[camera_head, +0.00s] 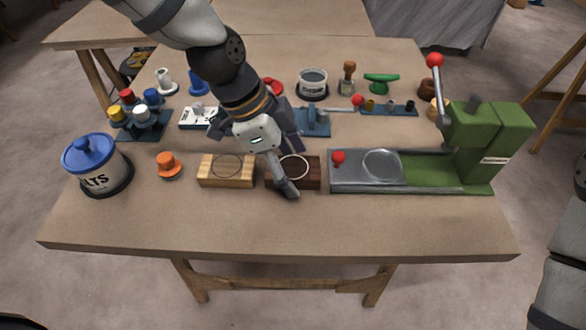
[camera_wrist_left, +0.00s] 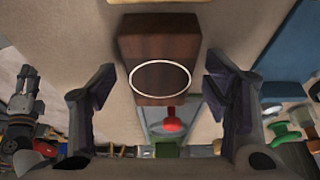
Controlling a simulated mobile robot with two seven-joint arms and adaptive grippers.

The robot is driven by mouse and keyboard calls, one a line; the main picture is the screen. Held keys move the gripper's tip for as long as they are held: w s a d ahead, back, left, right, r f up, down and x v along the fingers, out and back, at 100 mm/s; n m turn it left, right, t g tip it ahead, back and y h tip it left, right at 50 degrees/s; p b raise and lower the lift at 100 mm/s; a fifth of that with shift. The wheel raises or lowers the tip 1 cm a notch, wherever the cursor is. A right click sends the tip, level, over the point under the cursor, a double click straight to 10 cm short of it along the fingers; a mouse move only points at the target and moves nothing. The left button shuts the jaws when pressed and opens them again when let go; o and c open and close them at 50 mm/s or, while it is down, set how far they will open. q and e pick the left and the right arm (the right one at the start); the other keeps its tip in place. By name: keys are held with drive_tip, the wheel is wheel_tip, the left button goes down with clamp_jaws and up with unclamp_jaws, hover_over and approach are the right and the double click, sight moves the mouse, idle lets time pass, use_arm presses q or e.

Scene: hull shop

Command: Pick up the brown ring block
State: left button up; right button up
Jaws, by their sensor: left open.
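The brown ring block (camera_head: 309,175) is a dark wooden block with a white ring on its top. It lies on the workbench, and it also shows in the left wrist view (camera_wrist_left: 160,40). My left gripper (camera_head: 291,170) is open over the block, its fingers apart and empty. In the head view the gripper hides part of the block. In the left wrist view the block shows beyond and between the fingers (camera_wrist_left: 160,90); I cannot tell whether they touch it. A small part of my right arm shows at the right edge of the head view.
A light wood ring block (camera_head: 211,174) stands just left of the brown block. A green press (camera_head: 482,150) with a metal bed (camera_head: 350,175) stands close on its right. An orange knob (camera_head: 168,164) and a blue-lidded tub (camera_head: 98,170) are further left. The bench front is clear.

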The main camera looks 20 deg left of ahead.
use_arm(q)
drive_tip(key=shift+f, duration=0.2)
idle(0.3)
drive_tip(key=shift+s, duration=0.1)
drive_tip(key=c, duration=1.3)
drive_tip(key=shift+f, duration=0.1)
